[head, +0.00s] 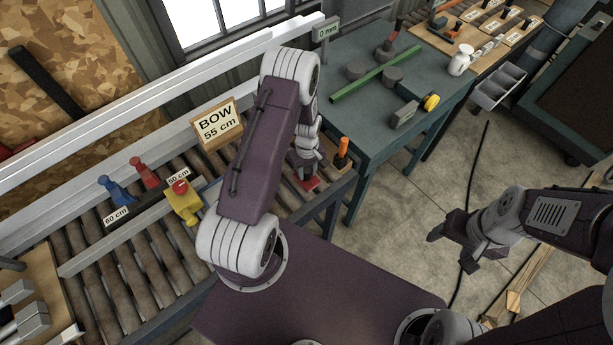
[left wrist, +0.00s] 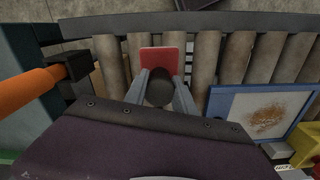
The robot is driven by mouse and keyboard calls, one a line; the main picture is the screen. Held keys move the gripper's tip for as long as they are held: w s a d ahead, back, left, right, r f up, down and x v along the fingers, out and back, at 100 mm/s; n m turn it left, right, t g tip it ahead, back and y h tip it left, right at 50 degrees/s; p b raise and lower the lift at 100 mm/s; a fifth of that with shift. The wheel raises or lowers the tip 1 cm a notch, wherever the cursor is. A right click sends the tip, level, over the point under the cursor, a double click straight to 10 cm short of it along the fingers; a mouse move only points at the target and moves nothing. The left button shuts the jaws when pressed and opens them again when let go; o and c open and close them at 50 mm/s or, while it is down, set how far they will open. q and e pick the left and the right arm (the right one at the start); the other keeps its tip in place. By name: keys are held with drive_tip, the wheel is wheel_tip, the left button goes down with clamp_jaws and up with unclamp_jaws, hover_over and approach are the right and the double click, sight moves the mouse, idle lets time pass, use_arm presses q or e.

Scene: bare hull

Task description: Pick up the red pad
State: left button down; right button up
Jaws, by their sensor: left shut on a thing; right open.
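The red pad (head: 311,184) is at the right end of the roller conveyor in the head view, just below my left gripper (head: 304,174). In the left wrist view the red pad (left wrist: 162,58) shows as a flat red piece beyond the fingertips, with a dark round knob (left wrist: 160,89) in front of it. My left gripper (left wrist: 162,92) is shut with its fingers on either side of this knob. I cannot tell whether the pad touches the rollers. My right gripper (head: 453,250) is open and empty above the floor at the right.
An orange-handled tool (head: 342,150) stands close right of the left gripper. The BOW 55 cm sign (head: 217,122), a yellow clamp (head: 184,203), and red and blue clamps stand left along the conveyor. A green table (head: 365,150) with several items lies behind right.

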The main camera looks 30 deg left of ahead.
use_arm(q)
drive_tip(key=shift+w+r, duration=0.1)
drive_tip(key=shift+r, duration=0.5)
wheel_tip(320, 180, up, 3)
drive_tip(key=shift+d+b, duration=0.1)
drive_tip(key=shift+b, duration=0.7)
drive_tip(key=s+d+r+b, duration=0.2)
drive_tip(key=s+d+r, duration=0.2)
drive_tip(key=d+r, duration=0.3)
drive_tip(key=shift+d, duration=1.9)
